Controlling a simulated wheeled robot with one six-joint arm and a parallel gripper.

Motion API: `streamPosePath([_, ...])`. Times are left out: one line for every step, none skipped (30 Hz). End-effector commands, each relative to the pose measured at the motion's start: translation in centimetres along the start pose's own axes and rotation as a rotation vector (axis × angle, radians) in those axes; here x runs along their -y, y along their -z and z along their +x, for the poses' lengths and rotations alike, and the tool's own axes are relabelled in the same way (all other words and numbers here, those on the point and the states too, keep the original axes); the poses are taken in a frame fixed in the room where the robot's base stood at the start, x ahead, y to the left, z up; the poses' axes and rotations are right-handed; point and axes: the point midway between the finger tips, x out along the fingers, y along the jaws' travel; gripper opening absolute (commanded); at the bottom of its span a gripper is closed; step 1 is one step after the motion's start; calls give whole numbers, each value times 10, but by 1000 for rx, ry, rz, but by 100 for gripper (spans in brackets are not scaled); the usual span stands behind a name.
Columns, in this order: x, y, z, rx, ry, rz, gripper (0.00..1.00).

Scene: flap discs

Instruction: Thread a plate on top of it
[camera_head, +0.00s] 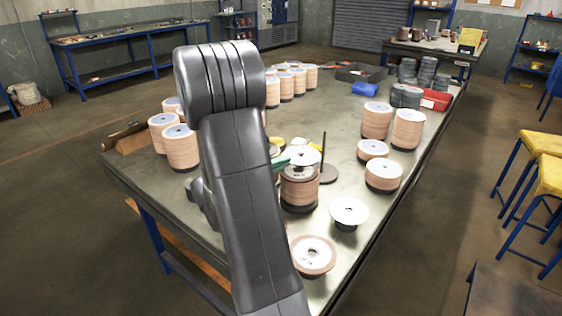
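A stack of tan discs (299,192) stands on the table in front of the arm's right side, on a dark base. A pale plate (303,157) with a centre hole is at its top; I cannot tell if it rests there or is held just above. A green piece (281,162) juts from behind my arm at the plate's left edge and looks like part of my gripper. The rest of my gripper is hidden, so its fingers cannot be judged. Pale plates (348,211) sit on a dark holder nearer the front right. A thin black rod (322,153) stands upright behind the stack.
A tan disc with a pale centre (312,255) lies near the front edge of the table (337,88). Tan stacks (408,130) stand to the right, others (181,148) to the left. Grey stacks, a blue bin (365,89) and a red bin (437,100) are farther back.

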Motion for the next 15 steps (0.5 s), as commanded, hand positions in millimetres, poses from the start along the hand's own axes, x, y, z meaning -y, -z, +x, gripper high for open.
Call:
streamPosePath([-2, 0, 0, 0, 0, -1, 0])
streamPosePath([-2, 0, 0, 0, 0, -1, 0])
streamPosePath([-3, 0, 0, 0, 0, -1, 0])
streamPosePath([-4, 0, 0, 0, 0, -1, 0])
streamPosePath([-5, 0, 0, 0, 0, -1, 0])
streamPosePath([-6, 0, 0, 0, 0, -1, 0])
streamPosePath([-7, 0, 0, 0, 0, -1, 0])
streamPosePath([-8, 0, 0, 0, 0, -2, 0])
streamPosePath([-9, 0, 0, 0, 0, -2, 0])
streamPosePath([-9, 0, 0, 0, 0, -2, 0])
streamPosePath([-10, 0, 0, 0, 0, -2, 0])
streamPosePath([-11, 0, 0, 0, 0, -2, 0])
streamPosePath([-11, 0, 0, 0, 0, -1, 0])
streamPosePath([-11, 0, 0, 0, 0, -1, 0])
streamPosePath([-11, 0, 0, 0, 0, -1, 0])
